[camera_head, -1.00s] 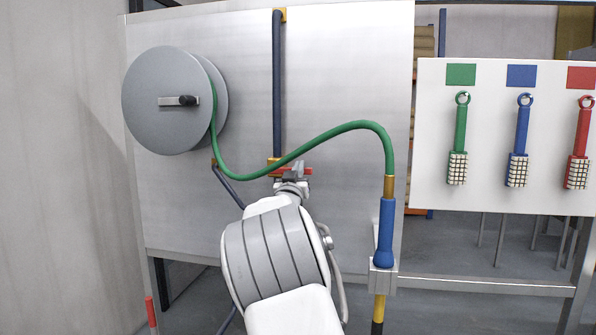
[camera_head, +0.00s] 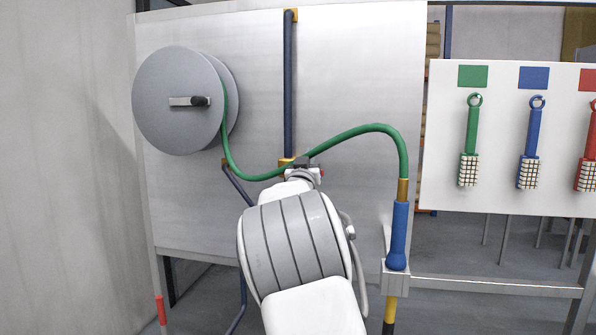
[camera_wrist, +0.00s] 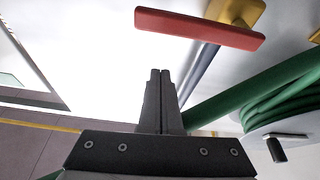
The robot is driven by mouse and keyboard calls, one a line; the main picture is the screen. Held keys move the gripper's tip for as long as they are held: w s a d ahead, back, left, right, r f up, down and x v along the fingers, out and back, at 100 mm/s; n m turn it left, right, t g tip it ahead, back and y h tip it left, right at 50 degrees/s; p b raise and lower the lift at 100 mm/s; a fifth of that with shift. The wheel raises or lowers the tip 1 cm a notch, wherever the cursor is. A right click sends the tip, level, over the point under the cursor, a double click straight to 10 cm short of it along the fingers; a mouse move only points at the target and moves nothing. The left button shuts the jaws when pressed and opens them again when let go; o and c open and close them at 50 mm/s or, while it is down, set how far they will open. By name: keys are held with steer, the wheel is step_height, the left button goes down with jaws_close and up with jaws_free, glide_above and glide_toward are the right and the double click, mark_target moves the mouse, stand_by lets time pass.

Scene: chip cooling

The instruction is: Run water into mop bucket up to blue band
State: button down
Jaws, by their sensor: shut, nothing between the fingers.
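My gripper (camera_wrist: 160,74) is shut and empty, its two dark fingers side by side in the wrist view. A red bar handle (camera_wrist: 198,28) on a brass valve (camera_wrist: 236,10) lies beyond and to the right of the fingertips, apart from them in the picture. In the head view my wrist hides most of the valve on the dark blue pipe (camera_head: 289,90); a bit of the red handle (camera_head: 319,173) shows. The green hose (camera_head: 360,131) runs from the grey reel (camera_head: 172,102) to a blue nozzle (camera_head: 397,235) in a grey holder. No mop bucket or blue band is in view.
The valve, reel and hose are on a white wall panel (camera_head: 250,50). At right a white board (camera_head: 440,120) holds green, blue (camera_head: 529,140) and red brushes. A red-tipped post (camera_head: 161,309) stands at lower left. The hose passes close to the right of my fingers.

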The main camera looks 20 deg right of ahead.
steer(key=v, duration=0.9)
steer(key=shift+f, duration=0.3)
steer(key=shift+a, duration=0.1)
